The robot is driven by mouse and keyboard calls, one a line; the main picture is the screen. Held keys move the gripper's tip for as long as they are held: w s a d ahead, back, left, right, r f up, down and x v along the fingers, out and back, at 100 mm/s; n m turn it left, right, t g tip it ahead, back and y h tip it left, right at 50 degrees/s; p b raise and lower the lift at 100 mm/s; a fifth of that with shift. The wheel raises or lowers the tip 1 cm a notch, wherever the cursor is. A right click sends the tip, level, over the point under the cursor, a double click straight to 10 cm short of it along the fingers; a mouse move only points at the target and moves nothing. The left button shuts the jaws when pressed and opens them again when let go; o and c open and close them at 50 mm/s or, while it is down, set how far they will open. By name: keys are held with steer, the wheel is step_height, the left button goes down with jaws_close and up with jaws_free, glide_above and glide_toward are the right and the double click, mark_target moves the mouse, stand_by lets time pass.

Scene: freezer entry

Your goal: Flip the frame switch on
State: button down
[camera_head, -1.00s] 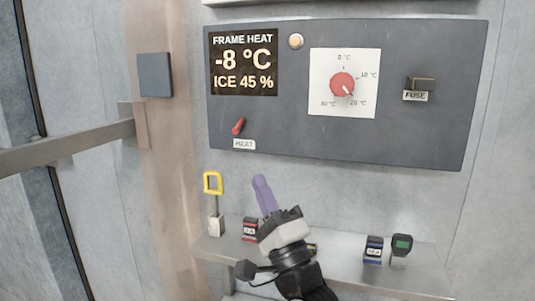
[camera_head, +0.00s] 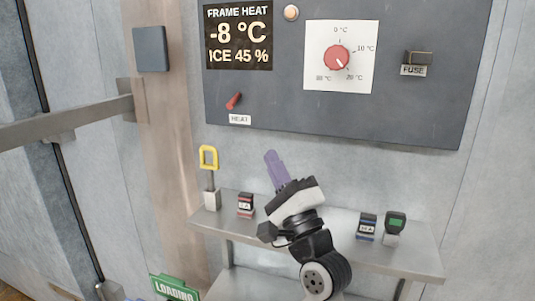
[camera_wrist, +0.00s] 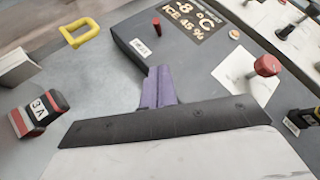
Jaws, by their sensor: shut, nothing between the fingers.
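The frame switch is a small red lever (camera_head: 234,100) above a HEAT label (camera_head: 240,119), at the lower left of the dark control panel (camera_head: 290,110). Its lever leans up to the right in the head view. It also shows as a red peg (camera_wrist: 157,27) in the wrist view. The display (camera_head: 238,36) reads FRAME HEAT, -8 °C, ICE 45 %. My gripper (camera_head: 271,157) has purple fingers, shut and empty, below the panel and to the right of the switch, apart from it. The fingers (camera_wrist: 159,86) point toward the panel in the wrist view.
A red dial (camera_head: 337,57) and fuse holder (camera_head: 417,58) are on the panel. Below, a metal shelf (camera_head: 415,262) holds a yellow-handled tool (camera_head: 208,160), a red-and-black block (camera_head: 245,205), a blue-and-black block (camera_head: 367,226) and a green-screen device (camera_head: 395,224). A door bar (camera_head: 70,124) is at left.

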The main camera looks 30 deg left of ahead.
mark_target(234, 100)
steer(key=w+a+r+p, duration=0.1)
steer(key=a+r+p, duration=0.3)
steer(key=a+r, duration=0.2)
steer(key=shift+w+a+r, duration=0.15)
steer(key=shift+a+r, duration=0.25)
steer(key=shift+a, duration=0.75)
steer(key=shift+s+r+p, duration=0.25)
steer(key=shift+r+p, duration=0.2)
steer(key=shift+p, duration=0.2)
steer(key=r+p, duration=0.1)
steer(key=p, duration=0.1)
steer(key=s+r+p, duration=0.1)
steer(key=r+p, duration=0.1)
steer(key=shift+d, duration=0.15)
steer(key=shift+f, duration=0.1)
